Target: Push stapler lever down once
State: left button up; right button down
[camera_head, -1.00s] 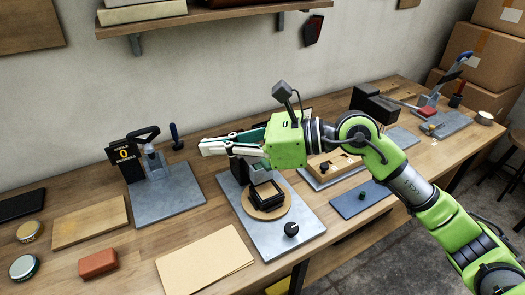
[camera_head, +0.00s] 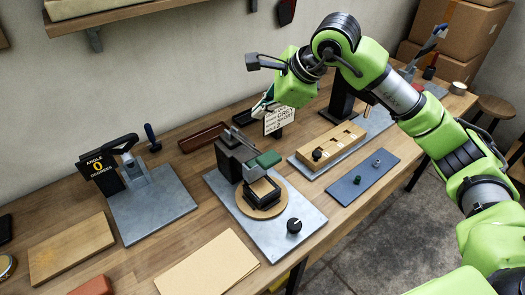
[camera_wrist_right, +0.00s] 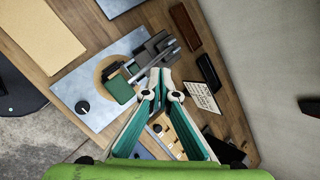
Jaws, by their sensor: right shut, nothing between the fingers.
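A bench device in the middle of the head view, which may be the stapler, has a dark block (camera_head: 235,152) and a lever arm with a green pad (camera_head: 266,159). The pad is above a small black frame on a round wooden disc (camera_head: 246,207). The pad also shows in the right wrist view (camera_wrist_right: 123,90). My left gripper is out of view.
A small text sign (camera_head: 279,121) stands beside the right gripper. An angle device (camera_head: 150,205) with a black handle is left. A wooden block (camera_head: 333,145) and blue mat (camera_head: 362,174) are right. A tan sheet (camera_head: 208,266) lies in front. A shelf hangs above left.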

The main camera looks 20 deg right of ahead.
jog(key=b, duration=0.5)
send_over(263, 154)
jog(key=f, duration=0.8)
jog(key=shift+w+d, duration=0.15)
jog(key=shift+w, duration=0.2)
jog(key=shift+s+f+b, duration=0.1)
jog(key=shift+f+b, duration=0.3)
jog(key=shift+f, duration=0.05)
jog(key=shift+f+b, duration=0.35)
jog(key=shift+b, duration=0.25)
